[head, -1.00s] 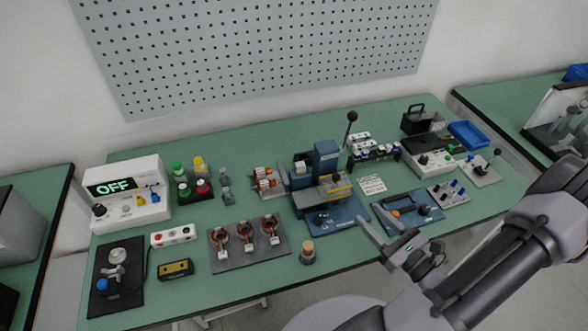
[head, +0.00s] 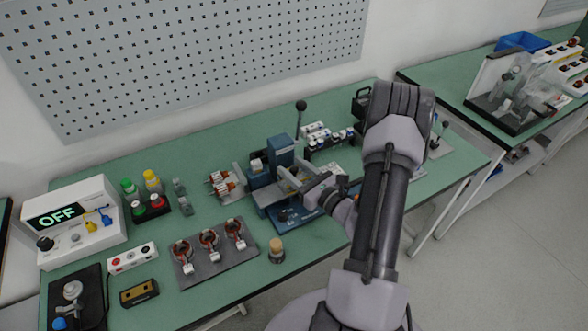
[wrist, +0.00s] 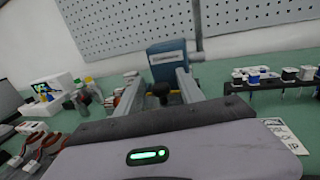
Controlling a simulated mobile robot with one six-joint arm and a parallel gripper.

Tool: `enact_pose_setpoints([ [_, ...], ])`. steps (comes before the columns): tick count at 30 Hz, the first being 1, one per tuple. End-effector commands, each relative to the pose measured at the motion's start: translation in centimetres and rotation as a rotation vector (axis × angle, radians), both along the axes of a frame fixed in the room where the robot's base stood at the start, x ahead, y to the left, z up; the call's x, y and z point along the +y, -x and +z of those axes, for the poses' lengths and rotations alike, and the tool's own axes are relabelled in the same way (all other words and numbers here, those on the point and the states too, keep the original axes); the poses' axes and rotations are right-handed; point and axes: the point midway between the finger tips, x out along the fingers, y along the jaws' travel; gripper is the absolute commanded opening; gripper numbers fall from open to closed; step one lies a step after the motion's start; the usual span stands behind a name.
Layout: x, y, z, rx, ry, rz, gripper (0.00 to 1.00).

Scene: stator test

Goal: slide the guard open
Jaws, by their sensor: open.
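The blue press-like machine (head: 281,150) stands near the middle of the green bench. Its blue upright (wrist: 167,62) is straight ahead in the wrist view. A black knob (wrist: 160,89) with a yellow strip (wrist: 147,93) beside it, seemingly the guard's handle and edge, shows between my fingers. My gripper (head: 284,180) is open at the front of the machine, and in the wrist view its two fingers (wrist: 158,75) lie on either side of the knob. I cannot tell whether either finger touches it. My gripper and arm hide most of the guard in the head view.
A black-knobbed lever (head: 301,106) rises behind the machine. A stator plate (head: 219,269) and a wooden-topped cylinder (head: 277,245) are at the front left. A rack of small parts (head: 327,139) is behind right. A white tester (head: 80,225) reads OFF.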

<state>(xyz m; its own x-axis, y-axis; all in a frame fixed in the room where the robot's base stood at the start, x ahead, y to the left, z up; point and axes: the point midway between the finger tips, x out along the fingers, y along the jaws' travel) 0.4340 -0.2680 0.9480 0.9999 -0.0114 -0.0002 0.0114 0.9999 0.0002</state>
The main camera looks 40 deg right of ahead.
Motion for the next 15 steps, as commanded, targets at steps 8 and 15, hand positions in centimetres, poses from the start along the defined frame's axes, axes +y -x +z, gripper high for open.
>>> enact_pose_setpoints([
  [8,-0.01,0.03,0.02,0.0,0.0,0.0,0.25],
  [15,-0.01,0.05,0.01,0.0,0.0,0.0,0.0],
])
